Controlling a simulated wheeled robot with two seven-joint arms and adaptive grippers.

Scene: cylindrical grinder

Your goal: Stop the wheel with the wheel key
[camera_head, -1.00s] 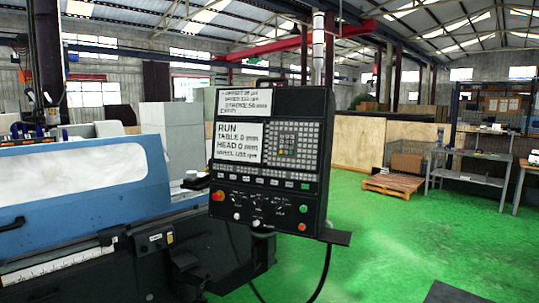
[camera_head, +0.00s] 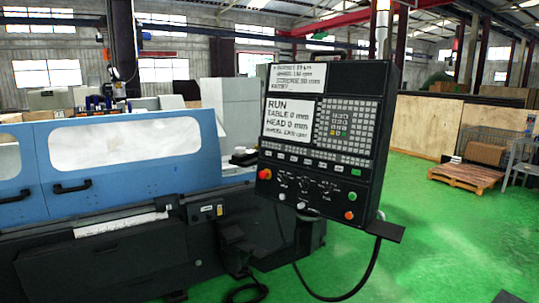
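The control panel (camera_head: 322,140) of the grinder hangs in the middle of the head view, tilted slightly. Its screen (camera_head: 290,124) reads RUN, with TABLE 0 mm, HEAD 0 mm and a wheel speed line that is blurred. A red button (camera_head: 264,174) is at the lower left, with green and orange buttons at the lower right. I cannot read which key is the wheel key. Neither of my grippers is in view.
The blue grinder body (camera_head: 120,155) with windowed doors stands left of the panel. A dark shelf (camera_head: 385,230) juts from the panel's lower right, and a black cable loops below. Green floor (camera_head: 450,235) is open at right. A wooden pallet (camera_head: 466,176) lies farther back.

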